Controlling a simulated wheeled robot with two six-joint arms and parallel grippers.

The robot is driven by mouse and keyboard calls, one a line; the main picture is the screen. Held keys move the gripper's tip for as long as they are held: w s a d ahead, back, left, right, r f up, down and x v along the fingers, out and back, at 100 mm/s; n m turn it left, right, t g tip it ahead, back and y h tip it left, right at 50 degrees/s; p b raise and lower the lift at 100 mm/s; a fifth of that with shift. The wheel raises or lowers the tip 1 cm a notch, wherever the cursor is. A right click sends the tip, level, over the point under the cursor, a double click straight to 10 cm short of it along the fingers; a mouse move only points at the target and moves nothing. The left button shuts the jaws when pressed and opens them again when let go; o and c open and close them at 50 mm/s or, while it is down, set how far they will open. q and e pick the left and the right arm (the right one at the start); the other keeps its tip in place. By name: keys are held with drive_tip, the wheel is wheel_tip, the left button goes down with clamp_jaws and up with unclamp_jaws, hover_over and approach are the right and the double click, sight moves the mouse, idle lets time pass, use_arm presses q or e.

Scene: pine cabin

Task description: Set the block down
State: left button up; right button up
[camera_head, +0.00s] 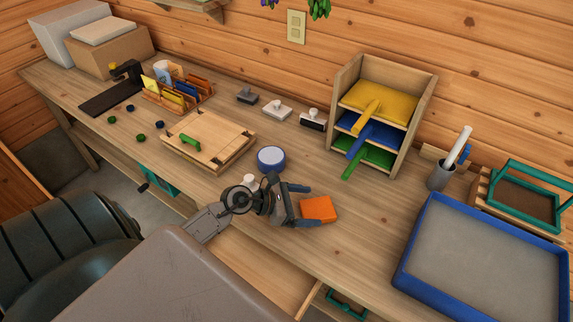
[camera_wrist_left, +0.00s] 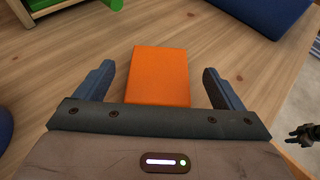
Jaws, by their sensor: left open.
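The block is orange and lies on the wooden table (camera_head: 350,225), near its front edge, in the head view (camera_head: 318,208). My left gripper (camera_head: 305,206) is open at its left side, its fingers pointing toward the block. In the left wrist view the orange block (camera_wrist_left: 161,75) sits between the two blue-grey fingers of the left gripper (camera_wrist_left: 160,85), with a gap on each side. The near end of the block is hidden behind the gripper's palm edge. My right gripper is not in the head view; a dark gripper-like shape at the right edge of the wrist view is unclear.
A blue-rimmed tray (camera_head: 405,262) is to the right. A shelf with yellow, blue and green scoops (camera_head: 392,103) stands behind. A round blue-and-white container (camera_head: 271,159) is behind the left gripper. An open drawer (camera_head: 262,262) lies below the front edge. Table between block and tray is clear.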

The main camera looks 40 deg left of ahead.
use_arm(q)
drive_tip(key=b+v, duration=0.1)
drive_tip(key=v, duration=0.3)
drive_tip(key=shift+s+a, duration=0.1)
drive_tip(key=shift+s, duration=0.1)
drive_tip(key=shift+b+v, duration=0.3)
drive_tip(key=shift+v, duration=0.75)
drive_tip(key=shift+r, duration=0.15)
